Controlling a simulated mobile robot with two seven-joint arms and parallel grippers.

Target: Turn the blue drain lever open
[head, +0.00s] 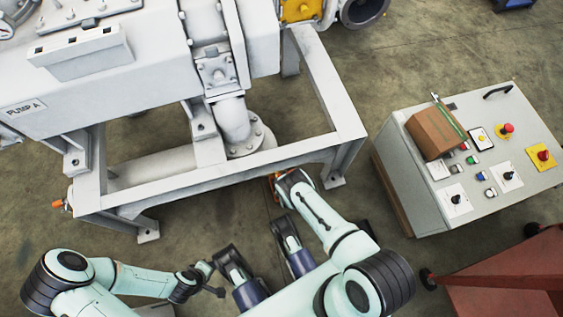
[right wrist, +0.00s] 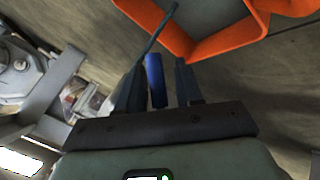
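The blue lever (right wrist: 155,80) stands between the two dark fingers of my right gripper (right wrist: 160,85) in the right wrist view. The left finger is close beside it. A narrow gap shows between the lever and the right finger, so the gripper looks partly open around it. In the head view my right gripper (head: 277,183) is at the front lower edge of the pump frame, where my wrist hides the lever. My left gripper (head: 213,280) is low, left of centre, away from the frame; its finger opening is too small to judge.
An orange angular part (right wrist: 215,35) lies just beyond the right fingertips. The grey pump frame (head: 240,160) stands directly ahead. A control console (head: 480,150) with a cardboard box (head: 433,132) is at right. A red object (head: 505,280) is lower right. Bare floor (head: 350,90) lies between frame and console.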

